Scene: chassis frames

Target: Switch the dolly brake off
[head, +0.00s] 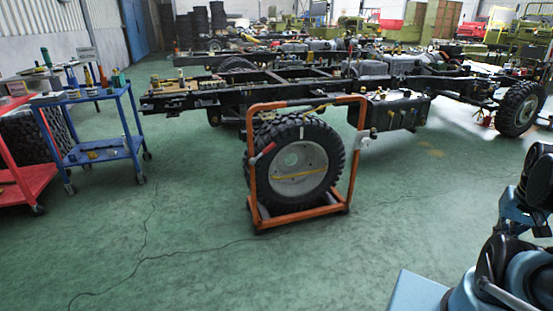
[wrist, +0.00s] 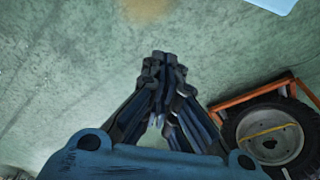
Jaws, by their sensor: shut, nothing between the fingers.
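The dolly is an orange tube frame (head: 308,102) standing upright on the green floor, with a large black tyre (head: 337,143) on a pale rim inside it. A small red-ended lever (head: 264,152) sits at its left post. A pale box (head: 362,142) with a dark knob (head: 373,132) sits on its right post. I cannot tell which part is the brake or how it is set. My gripper (wrist: 164,60) is shut and empty above bare floor. The orange frame (wrist: 238,97) and tyre (wrist: 237,113) lie to its lower right in the wrist view, apart from it.
A blue tool cart (head: 103,150) and a red cart (head: 24,185) stand at the left. A long truck chassis (head: 230,88) runs behind the dolly. A thin dark cable or crack (head: 160,256) crosses the floor. The floor in front of the dolly is otherwise clear.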

